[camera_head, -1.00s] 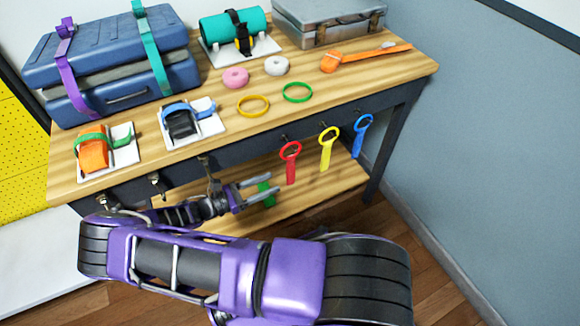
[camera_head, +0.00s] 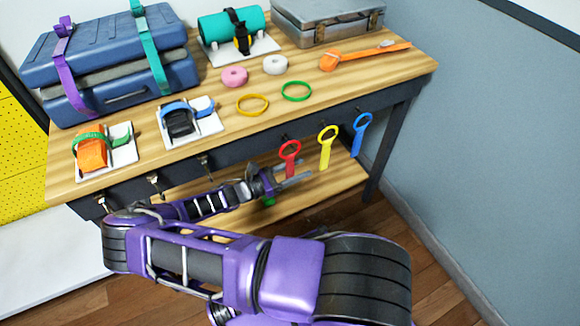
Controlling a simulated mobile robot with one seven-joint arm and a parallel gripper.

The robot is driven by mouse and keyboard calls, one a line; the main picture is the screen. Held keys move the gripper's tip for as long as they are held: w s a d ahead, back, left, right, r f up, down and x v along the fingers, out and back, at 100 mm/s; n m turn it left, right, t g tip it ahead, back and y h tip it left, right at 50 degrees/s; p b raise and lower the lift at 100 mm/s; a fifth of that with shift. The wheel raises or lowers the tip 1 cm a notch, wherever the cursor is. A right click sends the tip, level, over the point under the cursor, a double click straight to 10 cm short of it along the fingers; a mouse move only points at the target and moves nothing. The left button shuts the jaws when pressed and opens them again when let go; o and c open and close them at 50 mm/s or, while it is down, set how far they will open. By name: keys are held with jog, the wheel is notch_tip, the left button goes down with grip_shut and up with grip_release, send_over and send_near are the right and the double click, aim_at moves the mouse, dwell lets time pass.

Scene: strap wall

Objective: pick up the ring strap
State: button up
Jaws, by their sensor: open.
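Three ring-ended straps hang in a row from hooks on the bench's front edge: a red ring strap (camera_head: 290,159), a yellow ring strap (camera_head: 326,147) and a blue ring strap (camera_head: 361,136). Each has a ring at the top and a flat tail below. My gripper (camera_head: 300,172) is open, its fingers pointing right, at the red strap's lower part. One finger overlaps the red tail in the picture. I cannot tell whether it touches the strap or whether the tail lies between the fingers.
The wooden bench (camera_head: 215,165) holds a blue suitcase (camera_head: 110,62), a grey case (camera_head: 325,22), a teal roll (camera_head: 232,22) and small rings. Empty hooks (camera_head: 155,183) line the left front edge. A green piece (camera_head: 268,201) shows below my gripper. A lower shelf (camera_head: 320,187) lies beneath.

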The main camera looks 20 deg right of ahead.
jog(key=shift+c, duration=0.3)
grip_shut()
